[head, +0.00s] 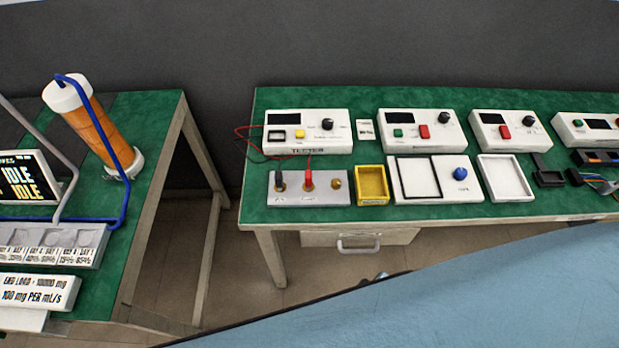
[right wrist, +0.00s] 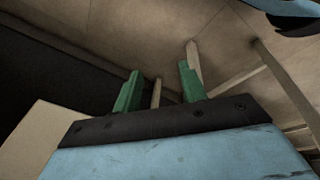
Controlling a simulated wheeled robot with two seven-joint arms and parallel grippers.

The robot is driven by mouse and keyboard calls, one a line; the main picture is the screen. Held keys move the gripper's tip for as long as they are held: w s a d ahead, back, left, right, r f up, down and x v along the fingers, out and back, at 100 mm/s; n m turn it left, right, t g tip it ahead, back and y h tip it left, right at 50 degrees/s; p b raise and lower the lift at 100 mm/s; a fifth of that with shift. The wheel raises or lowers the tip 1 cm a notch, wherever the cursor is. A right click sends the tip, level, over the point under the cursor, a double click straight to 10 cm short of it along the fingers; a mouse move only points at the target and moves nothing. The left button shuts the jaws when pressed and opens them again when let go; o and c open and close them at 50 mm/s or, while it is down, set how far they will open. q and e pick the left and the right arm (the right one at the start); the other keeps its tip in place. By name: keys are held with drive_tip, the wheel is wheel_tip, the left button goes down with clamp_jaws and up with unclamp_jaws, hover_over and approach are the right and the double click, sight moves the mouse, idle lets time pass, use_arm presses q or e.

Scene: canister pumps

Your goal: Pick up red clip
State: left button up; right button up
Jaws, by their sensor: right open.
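The red clip (head: 308,180) stands upright on a grey metal block (head: 323,200) at the front left of the right-hand table in the head view. A red lead runs from near it up to the white tester (head: 337,117). A black clip (head: 280,181) stands to its left and a brass post (head: 336,184) to its right, on the same block. My right gripper (right wrist: 160,86) shows in the right wrist view with its two green fingers apart and nothing between them. It points toward floor and table legs, away from the clip. My left gripper is not in view.
A yellow tray (head: 371,199) and a white unit with a blue knob (head: 460,174) sit right of the block. More white boxes (head: 421,129) line the back. A left table (head: 150,150) holds an orange canister (head: 98,125). A gap separates the tables.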

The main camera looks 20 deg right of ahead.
sight(308, 177)
drive_tip(key=w+a+r+n+t+h, duration=0.1)
drive_tip(key=w+r+n+t, duration=0.1)
drive_tip(key=w+r+n, duration=0.4)
drive_tip(key=w+a+r+n+t+h, duration=0.15)
drive_tip(key=r+n, duration=0.25)
drive_tip(key=r, duration=0.5)
drive_tip(key=w+a+r+n+t+h, duration=0.1)
drive_tip(key=w+a+r+n+t, duration=0.1)
drive_tip(key=w+r+n, duration=0.4)
drive_tip(key=w+a+r+n+t, duration=0.3)
drive_tip(key=a+r+n+t, duration=0.3)
drive_tip(key=n, duration=0.5)
drive_tip(key=shift+g, duration=0.65)
drive_tip(key=x, duration=0.4)
drive_tip(key=b+x, duration=0.1)
drive_tip(key=x, duration=0.2)
drive_tip(key=shift+w+a, duration=0.1)
drive_tip(key=shift+a, duration=0.3)
drive_tip(key=shift+d+f+b+x, duration=0.15)
drive_tip(key=shift+b+x, duration=0.25)
drive_tip(key=shift+x, duration=1.1)
drive_tip(key=shift+d+f+b+x, duration=0.1)
drive_tip(key=shift+b+x, duration=0.25)
drive_tip(key=shift+x, duration=1.15)
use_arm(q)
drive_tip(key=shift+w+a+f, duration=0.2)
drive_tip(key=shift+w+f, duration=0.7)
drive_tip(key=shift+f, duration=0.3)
use_arm(e)
drive_tip(key=shift+s, duration=0.2)
